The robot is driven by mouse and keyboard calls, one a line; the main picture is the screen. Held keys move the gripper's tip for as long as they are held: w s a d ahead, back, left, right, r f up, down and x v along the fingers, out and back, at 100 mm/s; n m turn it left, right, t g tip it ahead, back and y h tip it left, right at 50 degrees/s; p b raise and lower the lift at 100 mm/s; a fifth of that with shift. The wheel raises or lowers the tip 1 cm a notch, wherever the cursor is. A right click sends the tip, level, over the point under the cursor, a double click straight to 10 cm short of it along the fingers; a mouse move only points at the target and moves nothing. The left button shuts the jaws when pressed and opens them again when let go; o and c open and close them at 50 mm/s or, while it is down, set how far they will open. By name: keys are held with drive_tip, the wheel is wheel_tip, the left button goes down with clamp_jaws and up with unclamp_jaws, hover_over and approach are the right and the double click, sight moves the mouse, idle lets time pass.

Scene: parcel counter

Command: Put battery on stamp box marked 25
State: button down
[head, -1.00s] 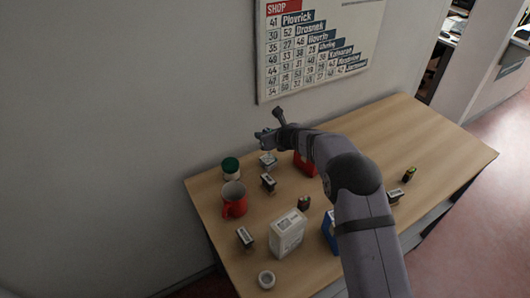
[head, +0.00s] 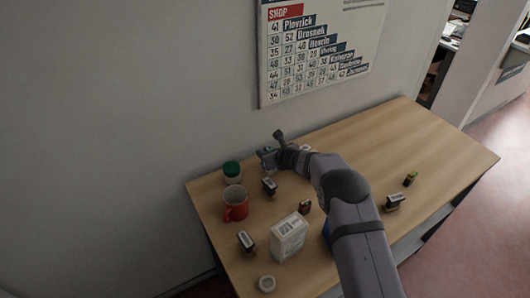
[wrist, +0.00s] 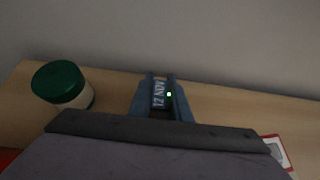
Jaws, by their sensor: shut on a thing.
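My gripper (head: 268,157) is low over the back of the table near the wall. In the wrist view its blue-grey fingers (wrist: 160,97) are shut on a small block (wrist: 158,96) with dark and white lettering that looks like "12 NOV". A small upright cylinder (head: 410,179), green and dark with an orange part, stands at the right and looks like a battery. Several dark stamp boxes with white labels stand about: one (head: 270,187) just in front of my gripper, one (head: 246,241) at front left, one (head: 395,202) at right. Their numbers are too small to read.
A green-lidded jar (head: 232,173) stands left of my gripper, with a red mug (head: 236,204) in front. A white carton (head: 288,237), a small brown object (head: 305,207) and a tape roll (head: 267,283) stand nearer. My arm hides part of the middle. The table's back right (head: 400,130) is clear.

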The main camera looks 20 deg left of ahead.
drive_tip(key=shift+f, duration=0.2)
drive_tip(key=c, duration=1.7)
unclamp_jaws()
drive_tip(key=shift+o, duration=0.2)
drive_tip(key=shift+r, duration=0.15)
drive_tip(key=shift+r, duration=0.15)
drive_tip(key=shift+b+v, duration=0.55)
drive_tip(key=shift+v, duration=0.2)
drive_tip(key=b+v, duration=0.3)
drive_tip(key=v, duration=0.7)
drive_tip(key=shift+s+d+b, duration=0.15)
drive_tip(key=shift+b, duration=0.2)
